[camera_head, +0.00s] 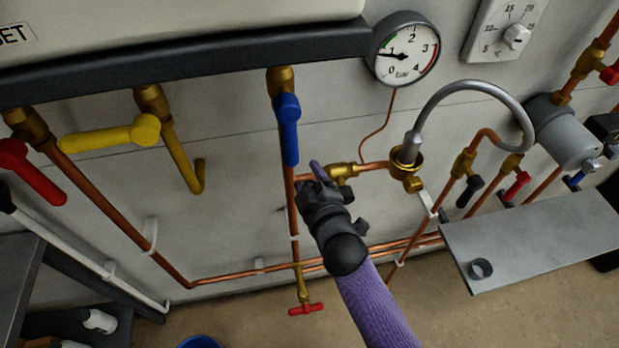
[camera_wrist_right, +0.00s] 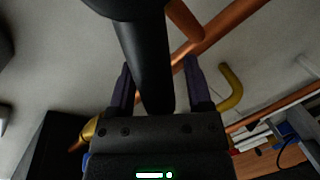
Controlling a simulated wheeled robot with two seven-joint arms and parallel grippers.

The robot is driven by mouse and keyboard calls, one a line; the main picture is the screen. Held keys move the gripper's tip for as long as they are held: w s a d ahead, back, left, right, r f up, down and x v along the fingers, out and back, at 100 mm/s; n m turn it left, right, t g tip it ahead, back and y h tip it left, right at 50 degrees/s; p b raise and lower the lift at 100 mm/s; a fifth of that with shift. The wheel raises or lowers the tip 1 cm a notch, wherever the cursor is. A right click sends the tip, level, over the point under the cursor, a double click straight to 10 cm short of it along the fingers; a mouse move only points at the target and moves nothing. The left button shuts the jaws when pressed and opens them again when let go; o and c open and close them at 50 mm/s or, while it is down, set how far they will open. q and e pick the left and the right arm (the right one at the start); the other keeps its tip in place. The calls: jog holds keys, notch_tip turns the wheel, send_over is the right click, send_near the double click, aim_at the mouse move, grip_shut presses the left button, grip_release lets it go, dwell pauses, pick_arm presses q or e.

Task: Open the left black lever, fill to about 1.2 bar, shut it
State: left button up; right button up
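The left black lever (camera_wrist_right: 148,65) stands between the two purple fingers of my right gripper (camera_wrist_right: 160,85) in the wrist view. There is a gap on at least one side, so the gripper is open around it. In the head view my right gripper (camera_head: 313,178) is at the brass valve (camera_head: 343,171) left of the grey hose (camera_head: 468,86), and it mostly hides the lever. The pressure gauge (camera_head: 405,52) has its needle pointing left, near 1 bar; the exact reading is too small to tell. My left gripper is out of view.
A blue lever (camera_head: 288,128) hangs just above left of my right gripper. A yellow lever (camera_head: 110,138) and a red lever (camera_head: 32,174) are farther left. Another black lever (camera_head: 469,191) and a red one (camera_head: 516,187) are to the right, above a grey shelf (camera_head: 545,236).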

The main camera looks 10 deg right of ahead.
jog(key=shift+s, duration=0.2)
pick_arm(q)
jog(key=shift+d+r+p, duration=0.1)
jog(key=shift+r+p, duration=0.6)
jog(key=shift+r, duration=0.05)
pick_arm(e)
jog(key=v, duration=0.9)
jog(key=shift+s, duration=0.25)
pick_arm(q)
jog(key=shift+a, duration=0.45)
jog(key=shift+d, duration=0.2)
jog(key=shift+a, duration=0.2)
